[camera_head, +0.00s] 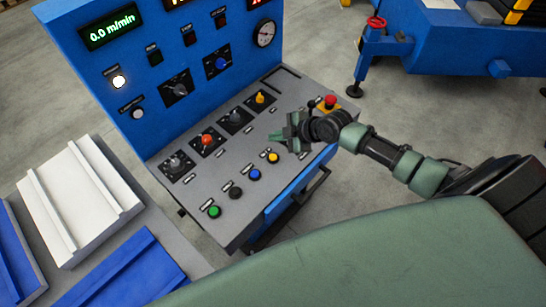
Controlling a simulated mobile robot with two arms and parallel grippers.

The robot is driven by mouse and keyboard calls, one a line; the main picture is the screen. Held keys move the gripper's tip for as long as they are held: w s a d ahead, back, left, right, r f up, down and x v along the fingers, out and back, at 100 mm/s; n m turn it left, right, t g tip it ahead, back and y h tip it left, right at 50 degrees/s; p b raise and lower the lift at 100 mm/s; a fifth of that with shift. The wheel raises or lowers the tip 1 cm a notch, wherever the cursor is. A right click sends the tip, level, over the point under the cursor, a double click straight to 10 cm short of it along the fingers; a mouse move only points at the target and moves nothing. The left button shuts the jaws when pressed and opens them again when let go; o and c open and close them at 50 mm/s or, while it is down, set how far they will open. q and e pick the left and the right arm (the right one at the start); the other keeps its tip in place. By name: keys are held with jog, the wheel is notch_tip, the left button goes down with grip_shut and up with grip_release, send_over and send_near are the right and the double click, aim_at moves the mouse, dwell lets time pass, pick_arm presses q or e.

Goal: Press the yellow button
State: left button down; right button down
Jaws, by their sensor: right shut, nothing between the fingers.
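The yellow button (273,157) is a small round cap on the sloping grey desk of the blue control panel (150,60). It is in a row near the desk's front edge, beyond the blue button (254,174). My right gripper (276,136) comes in from the right and is shut and empty. Its fingertips show just above the yellow button in the picture, over the desk. I see no contact with the button, and the exact height above the desk is hard to tell. My left gripper is not in view.
A green button (214,211) and a black button (236,193) continue the row. Rotary knobs, one red (207,140) and one yellow (260,98), are behind it. A red emergency stop (330,101) is close to my right wrist. White panels (80,200) lie at the left.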

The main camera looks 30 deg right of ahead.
aim_at(276, 158)
notch_tip(276, 158, down, 8)
jog(key=b, duration=0.6)
dwell(1.7)
jog(key=shift+f+b, duration=0.4)
jog(key=shift+b, duration=0.2)
jog(key=shift+f+b, duration=0.45)
dwell(0.4)
jog(key=shift+r, duration=0.15)
jog(key=shift+r+p, duration=0.6)
jog(key=shift+r, duration=0.1)
notch_tip(276, 158, up, 5)
jog(key=p, duration=0.4)
